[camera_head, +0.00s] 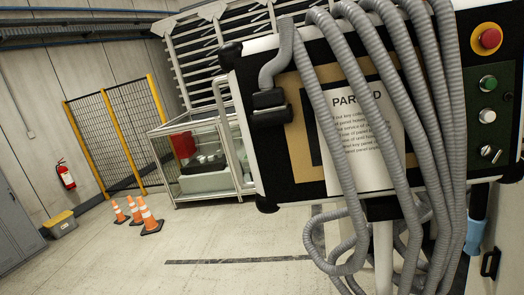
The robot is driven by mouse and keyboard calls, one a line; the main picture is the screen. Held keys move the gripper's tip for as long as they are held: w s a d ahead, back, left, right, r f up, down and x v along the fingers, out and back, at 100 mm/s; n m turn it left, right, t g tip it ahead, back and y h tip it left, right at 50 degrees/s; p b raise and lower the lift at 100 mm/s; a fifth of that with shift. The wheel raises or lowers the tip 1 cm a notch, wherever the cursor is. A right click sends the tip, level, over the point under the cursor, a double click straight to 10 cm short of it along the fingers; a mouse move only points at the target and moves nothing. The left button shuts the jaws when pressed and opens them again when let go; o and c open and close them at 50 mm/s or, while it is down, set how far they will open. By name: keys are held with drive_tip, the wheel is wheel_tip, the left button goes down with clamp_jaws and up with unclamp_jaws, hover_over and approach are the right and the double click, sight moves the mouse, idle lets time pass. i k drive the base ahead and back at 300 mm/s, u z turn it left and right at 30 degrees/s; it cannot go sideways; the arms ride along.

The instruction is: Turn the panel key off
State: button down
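The control panel (262,182) fills the right side of the view, tilted in the picture. Its right-hand strip carries a red emergency button (490,38) on a yellow plate, a green button (488,83) and a pale round button (487,116). Below them is a small metal key switch (490,153); it is too small to tell which way the key is turned. Several grey corrugated hoses (352,75) pass in front of the panel, left of the switch. A printed paper sheet (350,165) sits partly behind them. My gripper does not show.
Orange cones (147,217) stand on the floor at left, near a glass-walled cabinet (203,155) and a mesh fence (118,135). A fire extinguisher (66,174) hangs on the wall above a yellow-lidded box (60,224).

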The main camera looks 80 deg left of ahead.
sight(490, 153)
drive_tip(key=k, duration=0.45)
drive_tip(key=u, duration=1.9)
drive_tip(key=i, duration=1)
drive_tip(key=z, duration=1.35)
